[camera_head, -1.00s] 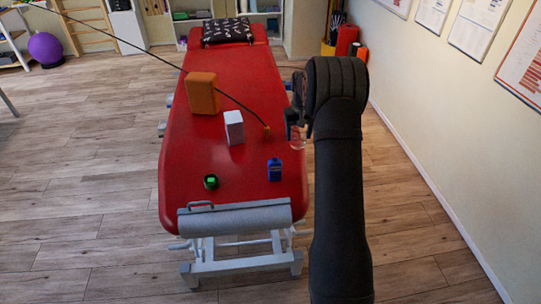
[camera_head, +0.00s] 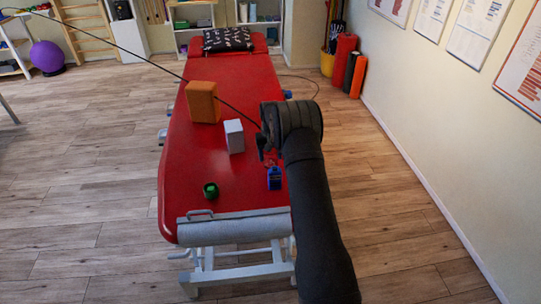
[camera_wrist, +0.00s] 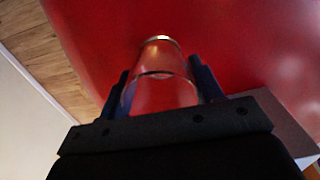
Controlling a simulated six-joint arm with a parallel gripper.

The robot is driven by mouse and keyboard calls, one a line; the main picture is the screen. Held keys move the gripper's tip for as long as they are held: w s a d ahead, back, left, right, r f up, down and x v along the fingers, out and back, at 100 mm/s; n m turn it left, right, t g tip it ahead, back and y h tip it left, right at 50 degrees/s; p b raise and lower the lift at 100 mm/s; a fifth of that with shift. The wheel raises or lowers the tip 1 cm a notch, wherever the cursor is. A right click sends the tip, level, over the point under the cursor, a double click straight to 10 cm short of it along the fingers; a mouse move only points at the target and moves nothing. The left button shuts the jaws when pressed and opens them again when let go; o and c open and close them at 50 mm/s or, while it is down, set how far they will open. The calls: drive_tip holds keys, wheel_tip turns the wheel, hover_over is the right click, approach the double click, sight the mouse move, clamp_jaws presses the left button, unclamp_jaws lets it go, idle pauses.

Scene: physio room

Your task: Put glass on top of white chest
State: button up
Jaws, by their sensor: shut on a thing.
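The glass (camera_wrist: 158,88) is clear and shows in the wrist view between the two fingers of my gripper (camera_wrist: 159,75), which is shut on it. The red bed top shows behind and through the glass. In the head view my gripper (camera_head: 267,152) is above the right part of the red bed, and the glass is hard to make out there. The white chest (camera_head: 235,137) is a small white box on the bed, left of my gripper and apart from it.
The red bed (camera_head: 190,150) also bears an orange block (camera_head: 202,102) behind the white chest, a blue bottle (camera_head: 274,179) just below my gripper in the picture, and a small dark green object (camera_head: 211,190). A patterned pillow (camera_head: 227,39) lies at the far end.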

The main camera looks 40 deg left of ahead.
drive_tip(key=shift+f, duration=0.15)
drive_tip(key=o, duration=1.2)
drive_tip(key=shift+f, duration=0.1)
drive_tip(key=shift+c, duration=0.2)
drive_tip(key=shift+o, duration=0.5)
wheel_tip(320, 180, up, 18)
drive_tip(key=shift+s+d+f, duration=0.15)
drive_tip(key=shift+f, duration=0.1)
